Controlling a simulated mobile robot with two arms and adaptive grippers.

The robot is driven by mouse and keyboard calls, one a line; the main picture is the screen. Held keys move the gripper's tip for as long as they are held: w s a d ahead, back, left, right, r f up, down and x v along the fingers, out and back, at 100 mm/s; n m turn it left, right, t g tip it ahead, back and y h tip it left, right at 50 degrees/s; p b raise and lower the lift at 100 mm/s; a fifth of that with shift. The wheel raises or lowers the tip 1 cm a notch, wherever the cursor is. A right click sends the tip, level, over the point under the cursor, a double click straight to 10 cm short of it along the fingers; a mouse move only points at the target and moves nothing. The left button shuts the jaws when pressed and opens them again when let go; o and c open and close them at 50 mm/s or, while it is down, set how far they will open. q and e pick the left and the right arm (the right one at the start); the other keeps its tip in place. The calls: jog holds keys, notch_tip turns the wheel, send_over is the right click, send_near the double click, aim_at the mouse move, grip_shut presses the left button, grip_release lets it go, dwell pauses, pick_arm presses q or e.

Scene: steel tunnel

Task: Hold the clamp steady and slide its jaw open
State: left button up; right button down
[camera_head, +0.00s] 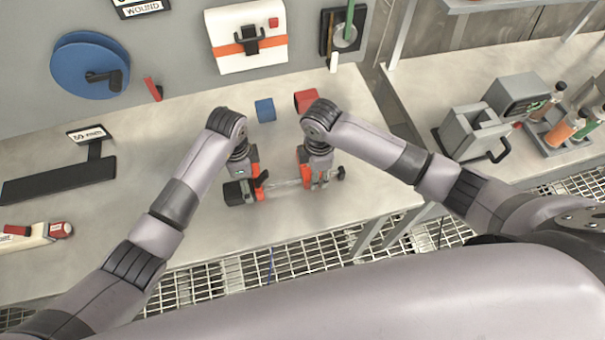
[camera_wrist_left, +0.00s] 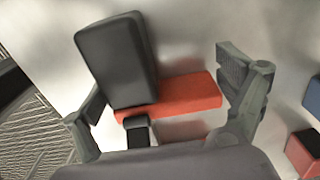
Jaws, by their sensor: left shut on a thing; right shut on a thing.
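The clamp lies across the table near its front edge, with a dark block (camera_head: 233,194) at its left end, a thin pale bar (camera_head: 284,184) and an orange-and-black jaw part at its right end. A small dark knob (camera_head: 341,173) sticks out at the far right. My left gripper (camera_head: 246,184) is shut on the clamp's left end. The left wrist view shows its fingers on either side of the black block (camera_wrist_left: 117,62) and orange body (camera_wrist_left: 190,94). My right gripper (camera_head: 318,178) is shut on the clamp's right-hand jaw part, which it largely hides.
A blue roll (camera_head: 265,110) and a red roll (camera_head: 306,99) stand behind the arms. A dark flat stand (camera_head: 60,180) lies at the left. A grey machine (camera_head: 472,131) and several bottles are on the right-hand table. Bare tabletop lies around the clamp; grating is below the front edge.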

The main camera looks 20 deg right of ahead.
pick_arm(q)
jog(key=shift+a, duration=0.15)
pick_arm(e)
jog(key=shift+d, duration=0.1)
jog(key=c, duration=1)
grip_release()
jog(key=shift+c, duration=0.2)
pick_arm(q)
jog(key=shift+s, duration=0.1)
pick_arm(e)
notch_tip(320, 180, up, 12)
pick_arm(q)
jog(key=o, duration=1)
